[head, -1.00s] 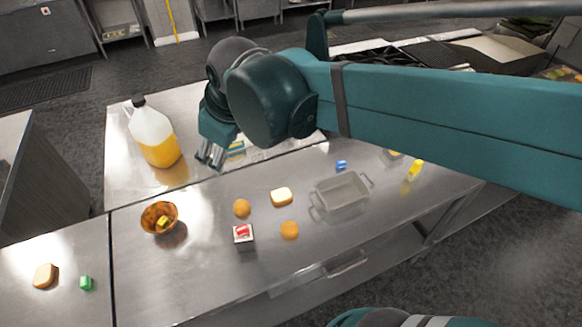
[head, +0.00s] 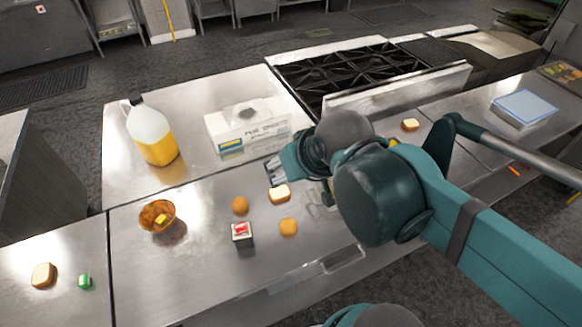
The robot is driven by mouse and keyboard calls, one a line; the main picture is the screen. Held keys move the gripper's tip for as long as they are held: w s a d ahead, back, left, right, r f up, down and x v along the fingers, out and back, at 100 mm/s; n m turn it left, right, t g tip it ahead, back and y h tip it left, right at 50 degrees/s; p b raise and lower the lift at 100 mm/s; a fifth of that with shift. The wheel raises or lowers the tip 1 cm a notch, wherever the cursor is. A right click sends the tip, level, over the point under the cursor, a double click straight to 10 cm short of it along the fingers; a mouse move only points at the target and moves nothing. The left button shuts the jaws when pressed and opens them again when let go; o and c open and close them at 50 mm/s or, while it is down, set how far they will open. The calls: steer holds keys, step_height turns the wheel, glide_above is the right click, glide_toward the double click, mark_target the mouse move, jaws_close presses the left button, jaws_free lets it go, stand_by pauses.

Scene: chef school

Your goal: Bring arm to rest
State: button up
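My gripper (head: 272,173) is at the end of my teal arm, over the middle of the steel counter (head: 210,275) in the head view. It points left, close to the slice of bread (head: 280,194) and the front of the white box (head: 247,127). The fingers look small and partly blend with the counter, so I cannot tell whether they are open or shut. I see nothing clearly held. My forearm hides most of the metal tray (head: 317,203) and part of the counter to its right.
A juice jug (head: 153,135) stands at the back left. A bowl (head: 158,217), round orange-brown items (head: 240,205) and a small red-topped block (head: 242,235) sit in front. A gas stove (head: 360,75) lies behind, a blue-topped box (head: 524,107) at right. The front left counter has free room.

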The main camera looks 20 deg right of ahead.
stand_by(0.3)
step_height(320, 180, down, 10)
steer(key=b, duration=0.9)
steer(key=shift+r+b, duration=0.2)
steer(key=shift+b, duration=0.15)
stand_by(0.6)
